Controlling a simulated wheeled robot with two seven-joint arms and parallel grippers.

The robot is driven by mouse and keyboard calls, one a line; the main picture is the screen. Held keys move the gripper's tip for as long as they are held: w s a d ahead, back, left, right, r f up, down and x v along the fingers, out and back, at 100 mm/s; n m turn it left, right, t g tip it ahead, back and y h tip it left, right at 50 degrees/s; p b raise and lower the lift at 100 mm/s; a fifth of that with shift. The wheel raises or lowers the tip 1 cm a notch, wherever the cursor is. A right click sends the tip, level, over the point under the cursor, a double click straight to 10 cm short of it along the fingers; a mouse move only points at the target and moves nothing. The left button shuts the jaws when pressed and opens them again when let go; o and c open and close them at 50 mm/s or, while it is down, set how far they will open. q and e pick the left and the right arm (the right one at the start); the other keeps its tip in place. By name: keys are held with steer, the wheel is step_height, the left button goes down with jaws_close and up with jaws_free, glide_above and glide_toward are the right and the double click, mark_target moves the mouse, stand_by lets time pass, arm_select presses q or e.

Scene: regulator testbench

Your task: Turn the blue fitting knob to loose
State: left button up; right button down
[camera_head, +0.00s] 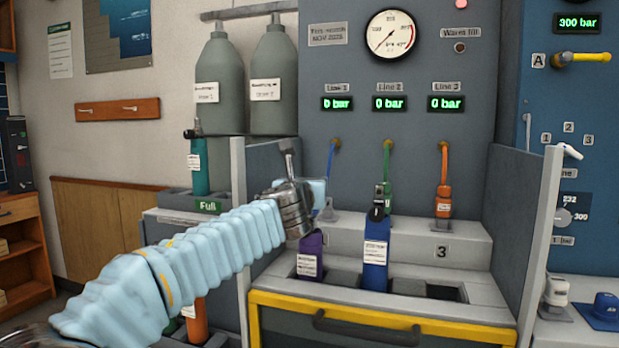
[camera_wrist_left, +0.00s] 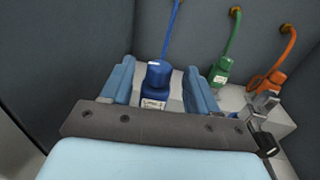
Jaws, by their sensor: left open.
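The blue fitting (camera_wrist_left: 154,101) hangs on a blue hose (camera_wrist_left: 173,30) in the left wrist view. Its round blue knob (camera_wrist_left: 158,74) faces up and bears a small white mark. My left gripper (camera_wrist_left: 160,68) is open, with one light-blue finger on each side of the fitting and a gap to the knob. In the head view my left gripper (camera_head: 318,192) is at the left end of the bench's rear ledge, and it hides most of the blue fitting. The blue hose (camera_head: 331,160) drops behind it. My right gripper is not in view.
A green fitting (camera_wrist_left: 219,75) and an orange fitting (camera_wrist_left: 265,92) hang to the right. Purple (camera_head: 310,256) and blue (camera_head: 376,240) cylinders stand in bench slots; the slot by label 3 is empty. Grey panels (camera_head: 540,215) flank the bench. All three line displays (camera_head: 389,103) read 0 bar.

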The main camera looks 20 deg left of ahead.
arm_select(q)
steer(key=shift+w+a, duration=0.1)
steer(key=shift+w, duration=0.85)
steer(key=shift+c, duration=0.4)
steer(key=c, duration=1)
